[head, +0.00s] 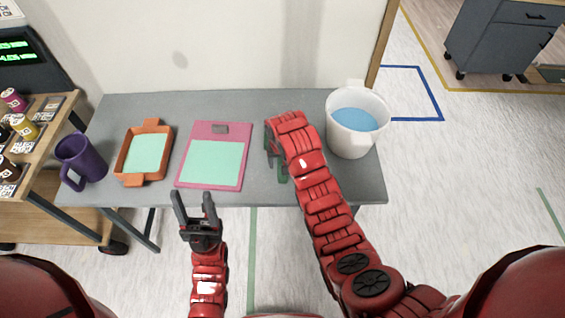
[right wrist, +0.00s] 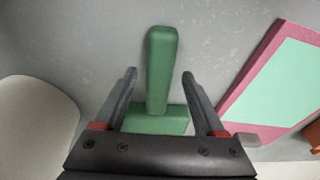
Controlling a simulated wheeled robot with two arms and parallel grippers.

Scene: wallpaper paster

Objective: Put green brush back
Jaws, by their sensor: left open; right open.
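The green brush (right wrist: 161,75) lies on the grey table, its handle pointing away between the open fingers of my right gripper (right wrist: 160,82) in the right wrist view. Its wider block end (right wrist: 158,120) is nearer the gripper's body. The fingers are apart from the handle on both sides. In the head view my right arm covers most of the brush, and only green bits (head: 283,177) show beside it. My left gripper (head: 195,198) is open and empty, in front of the table's front edge.
On the table (head: 240,105) stand a purple mug (head: 82,160), an orange tray (head: 133,178) with a mint sheet, a pink board (head: 214,186) with a mint sheet, and a white bucket (head: 350,142) of blue liquid. A wall closes off the back.

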